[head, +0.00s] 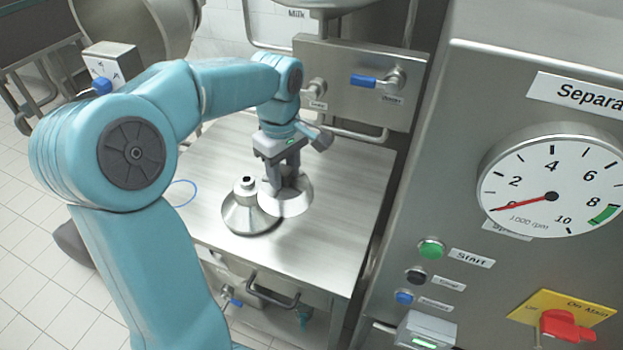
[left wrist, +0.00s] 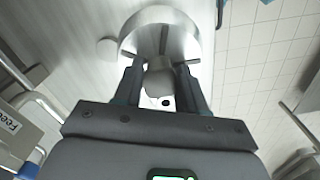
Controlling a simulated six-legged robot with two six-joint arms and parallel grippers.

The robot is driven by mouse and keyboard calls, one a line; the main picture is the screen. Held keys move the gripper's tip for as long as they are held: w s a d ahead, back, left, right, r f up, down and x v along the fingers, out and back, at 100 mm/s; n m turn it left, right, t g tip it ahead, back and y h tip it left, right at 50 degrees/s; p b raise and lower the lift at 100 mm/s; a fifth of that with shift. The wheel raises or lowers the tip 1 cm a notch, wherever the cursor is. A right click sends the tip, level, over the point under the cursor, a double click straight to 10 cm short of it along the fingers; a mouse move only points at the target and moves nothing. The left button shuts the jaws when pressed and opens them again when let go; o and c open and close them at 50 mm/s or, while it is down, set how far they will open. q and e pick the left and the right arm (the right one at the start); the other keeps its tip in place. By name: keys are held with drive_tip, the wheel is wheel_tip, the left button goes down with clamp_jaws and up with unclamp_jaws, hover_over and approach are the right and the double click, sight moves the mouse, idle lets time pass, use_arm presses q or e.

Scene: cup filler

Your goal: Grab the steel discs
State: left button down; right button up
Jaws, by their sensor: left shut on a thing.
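The steel discs (head: 288,203) look like a bright cone-shaped stack on the steel table. My left gripper (head: 284,180) reaches down from above and is shut on the top of this stack. In the left wrist view the left gripper (left wrist: 160,82) has one finger on each side of a grey knob-like top, with the round silver body of the steel discs (left wrist: 150,22) beyond it. The gripper hides part of the stack's top. I cannot tell whether the stack is lifted. My right gripper is not in view.
A second steel cone with a narrow neck (head: 240,217) stands just left of the discs, close to or touching them. A blue ring (head: 182,193) lies at the table's left. A panel with valves (head: 352,80) stands behind, and the separator cabinet (head: 455,190) at the right. The table front is clear.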

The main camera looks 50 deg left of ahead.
use_arm(q)
drive_tip(key=s+a, duration=0.1)
drive_tip(key=a, duration=0.1)
drive_tip(key=s+a, duration=0.1)
drive_tip(key=a, duration=0.1)
drive_tip(key=s+a, duration=0.2)
drive_tip(key=a, duration=0.1)
drive_tip(key=shift+a, duration=0.25)
